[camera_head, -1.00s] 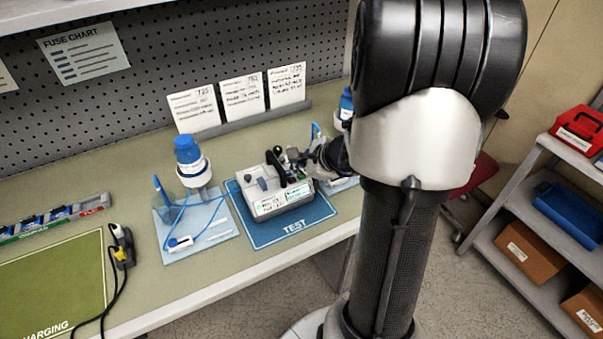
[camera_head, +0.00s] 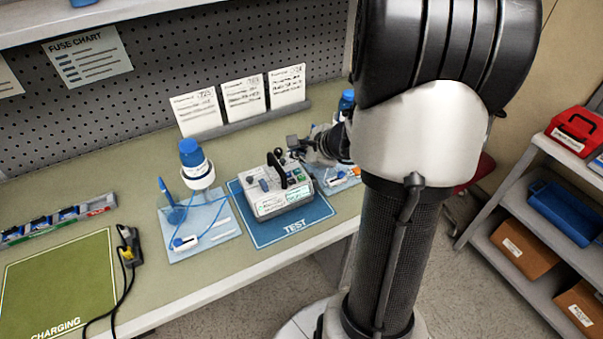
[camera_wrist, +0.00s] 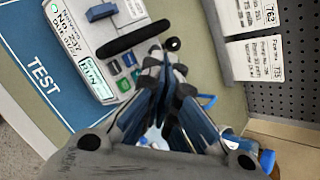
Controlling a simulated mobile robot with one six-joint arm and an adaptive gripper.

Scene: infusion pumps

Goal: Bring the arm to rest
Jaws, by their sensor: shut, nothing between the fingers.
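My gripper (camera_head: 296,144) is at the right side of the infusion pump (camera_head: 276,190), near its top and partly hidden behind my arm. The pump is a pale box with a black handle and a lit screen, sitting on the blue TEST mat (camera_head: 276,231). In the wrist view, my gripper (camera_wrist: 164,58) is shut with its fingers together and nothing between them. The pump (camera_wrist: 105,45) lies just beyond the fingertips at upper left there, with its handle, coloured buttons and screen reading RUN. I cannot tell whether the fingers touch it.
A blue-capped bottle (camera_head: 195,165) stands on a pale tray left of the pump. Another blue-capped bottle (camera_head: 346,103) is partly hidden by my arm. Cards (camera_head: 243,98) stand behind. A green CHARGING mat (camera_head: 60,283) is at left; a shelf (camera_head: 545,215) stands at right.

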